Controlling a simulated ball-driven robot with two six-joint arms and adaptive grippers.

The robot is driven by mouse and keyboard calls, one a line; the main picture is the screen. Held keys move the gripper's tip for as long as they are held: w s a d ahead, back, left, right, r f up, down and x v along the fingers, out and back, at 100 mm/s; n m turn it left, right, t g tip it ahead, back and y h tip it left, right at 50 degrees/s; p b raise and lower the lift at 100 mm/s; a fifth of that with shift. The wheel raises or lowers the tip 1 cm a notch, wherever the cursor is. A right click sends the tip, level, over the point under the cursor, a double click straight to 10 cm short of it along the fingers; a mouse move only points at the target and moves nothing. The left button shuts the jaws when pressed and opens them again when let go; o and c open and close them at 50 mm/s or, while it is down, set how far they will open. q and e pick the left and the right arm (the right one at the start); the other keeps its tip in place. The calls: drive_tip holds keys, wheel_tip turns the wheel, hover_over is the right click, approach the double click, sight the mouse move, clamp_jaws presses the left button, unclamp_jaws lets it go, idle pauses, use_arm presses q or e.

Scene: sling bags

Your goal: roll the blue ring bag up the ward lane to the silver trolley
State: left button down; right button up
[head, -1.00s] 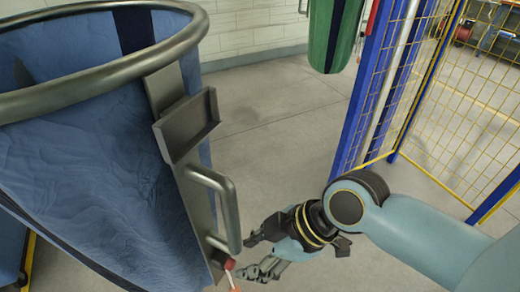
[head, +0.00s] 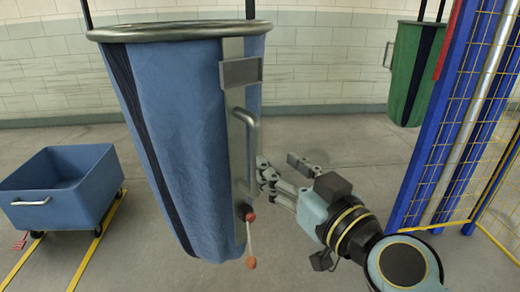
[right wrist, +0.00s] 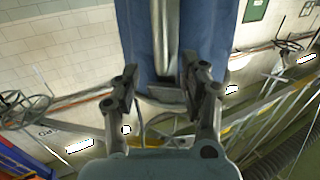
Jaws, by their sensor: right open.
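The blue ring bag (head: 180,130) hangs from a steel ring at the left centre of the head view. A grey plate on its side carries a metal handle (head: 250,140), with a red-knobbed lever (head: 249,232) below. My right gripper (head: 277,170) is open, just right of the handle, its fingers pointing toward it. In the right wrist view my gripper (right wrist: 162,88) has its fingers spread, with the bag (right wrist: 140,40) and its upright handle bar (right wrist: 166,38) between and beyond them. Contact cannot be told. My left gripper and a silver trolley are not in view.
A blue wheeled tub (head: 75,195) stands on yellow floor lines at left. A green bag (head: 412,75) hangs at the back right. A blue post with yellow mesh fence (head: 455,125) stands at right. The grey floor between is clear.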

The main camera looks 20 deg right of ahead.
sight(258, 147)
drive_tip(key=w, duration=0.1)
drive_tip(key=w+p, duration=0.1)
drive_tip(key=w, duration=0.2)
drive_tip(key=shift+a+r, duration=0.25)
drive_tip(key=w, duration=0.1)
drive_tip(key=w+p, duration=0.1)
drive_tip(key=w, duration=0.2)
drive_tip(key=shift+a+f, duration=0.15)
drive_tip(key=shift+a, duration=0.15)
drive_tip(key=shift+w+f, duration=0.1)
drive_tip(key=shift+w, duration=0.4)
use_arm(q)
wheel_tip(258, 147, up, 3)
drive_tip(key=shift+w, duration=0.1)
use_arm(e)
drive_tip(key=shift+c, duration=1)
drive_tip(key=shift+a, duration=0.1)
clamp_jaws()
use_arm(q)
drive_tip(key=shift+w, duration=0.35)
use_arm(e)
drive_tip(key=shift+w+f, duration=0.15)
drive_tip(key=shift+f, duration=0.05)
